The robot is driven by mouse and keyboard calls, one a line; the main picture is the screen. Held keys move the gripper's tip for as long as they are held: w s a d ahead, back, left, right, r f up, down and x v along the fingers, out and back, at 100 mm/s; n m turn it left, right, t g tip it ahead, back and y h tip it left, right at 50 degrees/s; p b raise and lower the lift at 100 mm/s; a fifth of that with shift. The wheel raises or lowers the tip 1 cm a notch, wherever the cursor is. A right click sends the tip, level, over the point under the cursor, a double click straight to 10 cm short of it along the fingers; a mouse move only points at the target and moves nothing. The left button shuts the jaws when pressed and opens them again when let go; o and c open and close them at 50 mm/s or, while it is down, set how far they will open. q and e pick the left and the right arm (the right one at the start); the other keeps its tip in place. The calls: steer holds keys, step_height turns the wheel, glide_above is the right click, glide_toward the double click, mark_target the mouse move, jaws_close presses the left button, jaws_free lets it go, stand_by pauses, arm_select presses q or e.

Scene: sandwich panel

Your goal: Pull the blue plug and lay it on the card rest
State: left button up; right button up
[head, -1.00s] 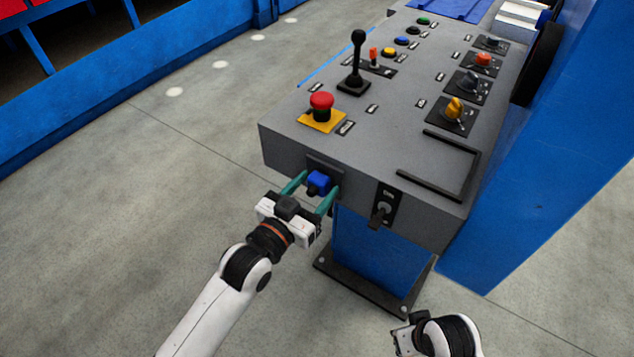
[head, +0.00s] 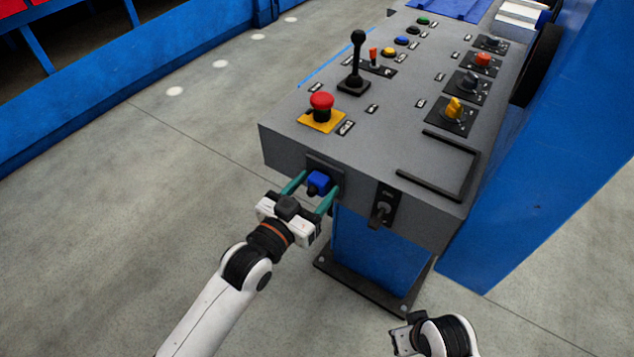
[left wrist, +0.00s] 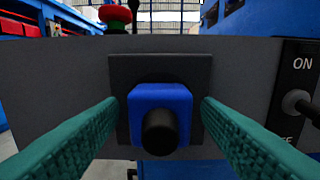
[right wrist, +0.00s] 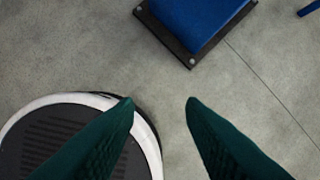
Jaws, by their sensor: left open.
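The blue plug (head: 318,182) sits in a dark socket plate on the front face of the grey panel box. In the left wrist view the plug (left wrist: 160,110) shows a black round end facing me. My left gripper (head: 310,194) is open, with one teal finger on each side of the plug and a gap visible on both sides. The card rest is likely the black-railed area (head: 437,165) on the panel's top, near its front right corner; it looks empty. My right gripper (right wrist: 160,103) is open and empty above the floor.
An ON-marked toggle switch (head: 384,208) is on the front face, right of the plug. On top stand a red mushroom button (head: 321,105), a black lever (head: 356,65) and several knobs. A blue column (head: 560,130) rises along the right side.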

steer(key=shift+x, duration=0.9)
steer(key=shift+s, duration=0.15)
arm_select(q)
jaws_close()
steer(key=shift+p, duration=0.3)
